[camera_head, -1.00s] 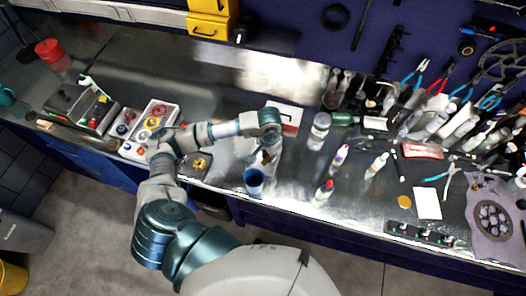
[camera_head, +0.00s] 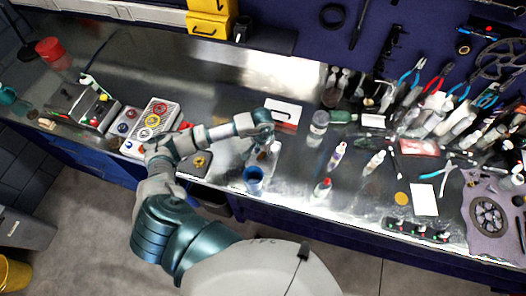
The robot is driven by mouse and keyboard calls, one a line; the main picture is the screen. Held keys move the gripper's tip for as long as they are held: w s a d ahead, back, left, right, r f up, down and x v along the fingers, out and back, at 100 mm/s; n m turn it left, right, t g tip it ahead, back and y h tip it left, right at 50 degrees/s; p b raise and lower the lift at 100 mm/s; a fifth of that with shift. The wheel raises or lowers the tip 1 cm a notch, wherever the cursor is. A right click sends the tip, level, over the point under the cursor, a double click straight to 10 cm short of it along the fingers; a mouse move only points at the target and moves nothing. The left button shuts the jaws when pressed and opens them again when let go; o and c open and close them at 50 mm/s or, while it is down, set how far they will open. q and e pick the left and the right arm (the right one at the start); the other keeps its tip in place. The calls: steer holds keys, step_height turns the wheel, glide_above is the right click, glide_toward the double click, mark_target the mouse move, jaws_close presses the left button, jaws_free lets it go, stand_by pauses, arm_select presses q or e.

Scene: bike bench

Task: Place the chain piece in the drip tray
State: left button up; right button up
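My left arm reaches in from the bottom over the steel bench. My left gripper (camera_head: 266,154) points down just behind a blue cup (camera_head: 253,179) near the bench's front edge. Its fingers are small and blend with pale items beneath them, so I cannot tell if they are open or shut, or if they hold anything. I cannot make out the chain piece; it may be hidden by the gripper or too small. I cannot identify the drip tray with certainty. My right gripper is not in view.
A white card with a red stripe (camera_head: 284,114) lies behind the gripper. Several bottles stand to the right, including a red-capped one (camera_head: 322,188). A control box with coloured buttons (camera_head: 150,125) is at left. Pliers and a chainring (camera_head: 489,217) are at right.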

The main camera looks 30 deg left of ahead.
mark_target(263, 153)
arm_select(q)
steer(key=shift+d, duration=0.1)
steer(key=shift+d+r, duration=0.1)
steer(key=shift+r, duration=0.15)
step_height(263, 153, up, 12)
steer(key=b, duration=0.2)
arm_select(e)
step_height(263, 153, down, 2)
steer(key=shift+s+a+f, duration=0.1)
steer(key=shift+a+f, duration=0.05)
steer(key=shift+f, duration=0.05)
arm_select(q)
steer(key=shift+f, duration=0.15)
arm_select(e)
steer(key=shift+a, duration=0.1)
